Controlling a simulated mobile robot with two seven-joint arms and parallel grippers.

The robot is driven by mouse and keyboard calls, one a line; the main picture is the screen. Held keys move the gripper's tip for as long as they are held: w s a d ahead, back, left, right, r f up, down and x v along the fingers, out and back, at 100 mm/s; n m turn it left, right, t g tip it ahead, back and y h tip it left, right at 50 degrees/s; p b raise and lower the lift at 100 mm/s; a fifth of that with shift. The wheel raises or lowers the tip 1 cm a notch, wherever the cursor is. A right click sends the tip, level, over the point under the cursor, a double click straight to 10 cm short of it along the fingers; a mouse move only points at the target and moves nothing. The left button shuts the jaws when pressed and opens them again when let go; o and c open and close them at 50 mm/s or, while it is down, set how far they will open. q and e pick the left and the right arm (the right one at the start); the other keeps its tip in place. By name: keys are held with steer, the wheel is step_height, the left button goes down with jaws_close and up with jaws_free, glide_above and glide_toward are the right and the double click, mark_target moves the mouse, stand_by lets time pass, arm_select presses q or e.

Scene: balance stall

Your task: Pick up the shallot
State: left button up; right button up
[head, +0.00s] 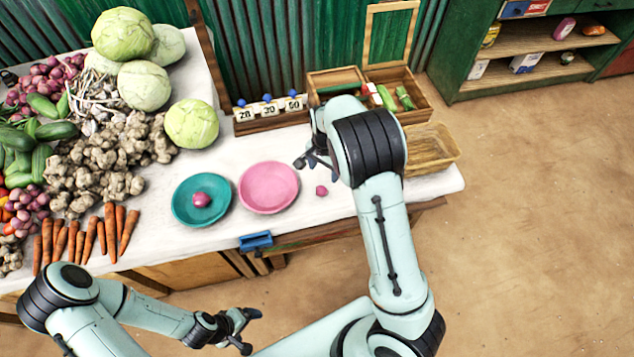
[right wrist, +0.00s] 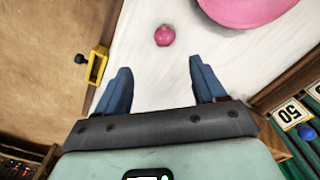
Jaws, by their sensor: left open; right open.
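A small pink shallot (head: 321,190) lies on the white table top, just right of the pink plate (head: 268,187). Another shallot (head: 201,200) sits in the teal plate (head: 184,212). My right gripper (head: 316,163) is open and empty, above the table and a little behind the loose shallot. In the right wrist view, a shallot (right wrist: 164,36) lies on the white surface beyond the gap between the open fingers (right wrist: 160,65), apart from them. The pink plate (right wrist: 255,8) is at the upper right there. My left gripper (head: 245,330) is open and empty, in front of the table.
Cabbages, ginger, carrots and other vegetables crowd the table's left side. A rack with number cards (head: 270,109) and a wooden box (head: 405,85) stand at the back. A wicker basket (head: 432,145) is at the right. A blue bracket (head: 256,241) juts from the front edge.

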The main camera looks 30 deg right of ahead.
mark_target(321, 188)
steer(key=f, duration=1.2)
steer(key=shift+w+a+f, duration=0.2)
steer(key=shift+w+f, duration=0.05)
steer(key=shift+w, duration=0.15)
steer(key=c, duration=1.1)
